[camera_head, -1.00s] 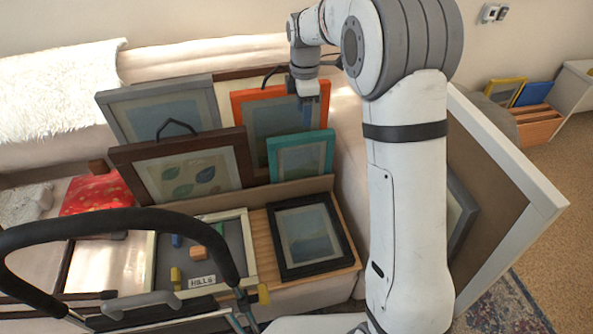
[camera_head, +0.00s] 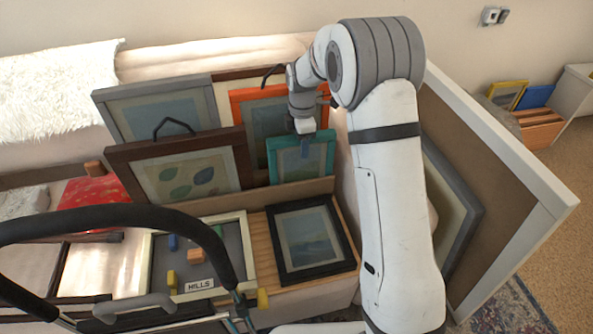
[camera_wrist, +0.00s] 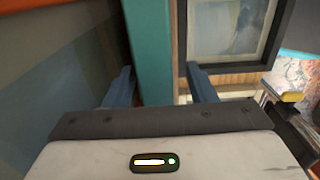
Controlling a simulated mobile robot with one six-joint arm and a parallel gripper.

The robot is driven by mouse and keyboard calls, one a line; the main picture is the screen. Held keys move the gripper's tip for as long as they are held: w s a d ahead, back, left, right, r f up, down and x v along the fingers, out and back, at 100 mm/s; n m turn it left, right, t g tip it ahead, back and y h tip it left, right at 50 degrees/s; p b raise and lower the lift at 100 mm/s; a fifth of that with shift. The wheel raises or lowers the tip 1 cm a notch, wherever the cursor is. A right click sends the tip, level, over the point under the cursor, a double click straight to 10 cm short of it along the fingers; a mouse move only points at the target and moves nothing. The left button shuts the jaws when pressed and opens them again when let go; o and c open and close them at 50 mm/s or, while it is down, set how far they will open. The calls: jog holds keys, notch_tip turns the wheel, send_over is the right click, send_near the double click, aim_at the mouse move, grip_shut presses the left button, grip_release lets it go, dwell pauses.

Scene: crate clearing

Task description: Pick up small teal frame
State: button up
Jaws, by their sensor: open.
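The small teal frame (camera_head: 327,165) stands upright in the crate, in front of the orange frame (camera_head: 238,97) and to the right of the dark brown frame. My gripper (camera_head: 304,146) is over its upper part in the head view, and hides some of its picture and top edge. In the wrist view the teal frame's edge (camera_wrist: 151,45) runs between the two blue fingers of my gripper (camera_wrist: 164,85). The fingers are apart, one on each side of the frame, and do not visibly squeeze it.
A dark brown frame (camera_head: 117,158) with a leaf picture stands left, a grey frame (camera_head: 100,105) behind it. A black frame (camera_head: 277,255) lies flat at the crate's front, showing also in the wrist view (camera_wrist: 182,40). A large white-edged board (camera_head: 545,210) leans at right.

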jog(key=shift+f, duration=0.25)
grip_shut()
dwell(0.3)
dwell(0.9)
